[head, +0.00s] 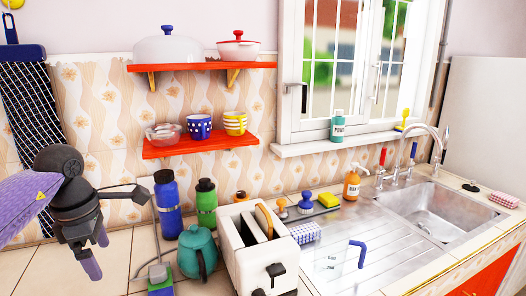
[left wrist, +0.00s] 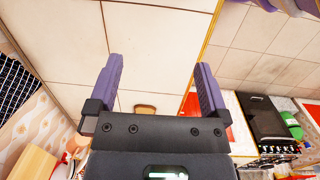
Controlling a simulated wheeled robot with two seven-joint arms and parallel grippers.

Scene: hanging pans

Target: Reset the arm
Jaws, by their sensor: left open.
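My left gripper (head: 98,257) is at the left of the head view, above the tiled counter and left of the blue bottle. Its purple arm comes in from the left edge. Its two purple fingers are spread with nothing between them. The left wrist view shows the same open fingers (left wrist: 157,65) with pale tiles beyond them. My right gripper is not in view. No pan is clearly in sight; a dark blue cross-hatched item (head: 32,105) hangs on the wall at far left, partly behind my left arm.
A blue bottle (head: 167,205), green bottle (head: 206,204), teal teapot (head: 196,252) and white toaster (head: 246,260) stand on the counter. Two red shelves (head: 205,144) hold cups and pots. The sink (head: 428,212) is at right. Air around my gripper looks mostly free.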

